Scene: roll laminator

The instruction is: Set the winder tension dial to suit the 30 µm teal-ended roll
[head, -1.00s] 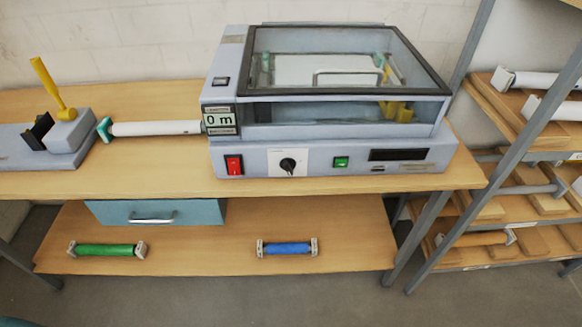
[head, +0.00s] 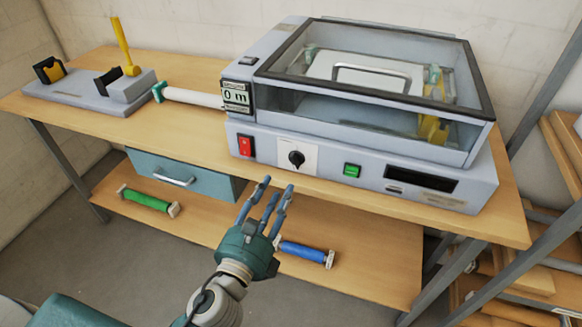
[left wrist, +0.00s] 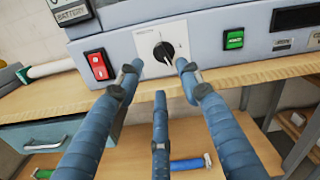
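The dial (head: 297,158) is a black knob with a white pointer line on a white plate, on the front of the grey laminator (head: 330,178). It also shows in the left wrist view (left wrist: 163,52), just beyond my fingertips. My left gripper (head: 268,198) is open and empty, with its fingers spread, in front of and below the dial, apart from it. In the left wrist view the left gripper (left wrist: 158,75) has a finger on each side below the dial. A teal-ended white roll (head: 190,96) lies left of the laminator. My right gripper is not in view.
A red switch (head: 246,146) sits left of the dial and a green button (head: 351,170) right of it. A clear lid (head: 375,70) covers the machine. Below the tabletop are a teal drawer (head: 180,175), a green roll (head: 147,200) and a blue roll (head: 304,252).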

